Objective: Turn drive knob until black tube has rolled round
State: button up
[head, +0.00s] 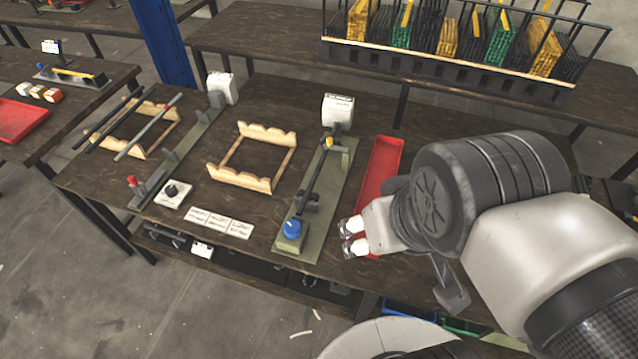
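A long green fixture (322,205) stands on the dark wooden table. A blue knob (292,228) sits at its near end. A thin black tube (317,164) lies lengthwise along the fixture, below a yellow-tipped part near the far end. My gripper (353,237) is to the right of the blue knob, apart from it. Its two light fingertips are spread with a small gap and nothing shows between them. A separate black knob (172,190) is on a white box further left. Any mark on the tube is too small to tell.
A red tray (379,172) lies right of the fixture, partly hidden by my arm. A wooden rack (253,180) stands left; another (157,107) holds dark and grey tubes. White label cards (220,223) lie near the front edge. A white box (337,112) stands behind the fixture.

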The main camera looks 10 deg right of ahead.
aim_at(292, 229)
jog(key=l+u, duration=0.25)
jog(key=u, duration=0.15)
jog(key=l+u, duration=0.25)
jog(key=u, duration=0.15)
